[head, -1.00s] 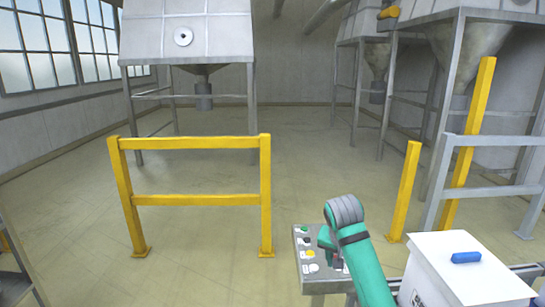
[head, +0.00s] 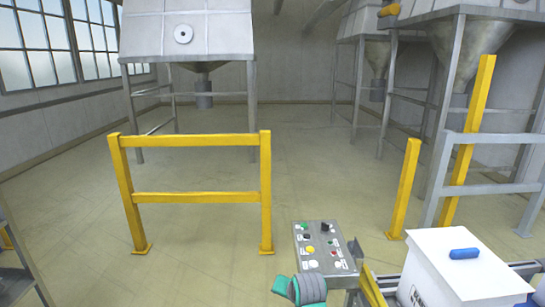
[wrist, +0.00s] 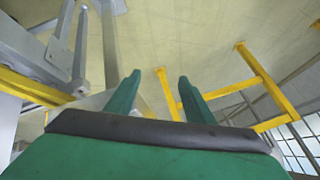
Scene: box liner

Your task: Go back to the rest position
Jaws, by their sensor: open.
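My gripper (wrist: 160,98) shows in the wrist view with its two green fingers apart and nothing between them. Beyond the fingers are the pale floor and yellow rails. In the head view only a green and grey part of my arm shows at the bottom edge, and the gripper itself is out of that view. The arm part is just in front of the grey control panel (head: 345,262), which has several coloured buttons and a dark knob.
A white box (head: 455,280) with a blue item (head: 465,253) on its lid stands at the lower right. A yellow guard rail (head: 195,198) stands left of the panel and a yellow post (head: 405,190) right of it. Hoppers on steel legs stand behind. The middle floor is open.

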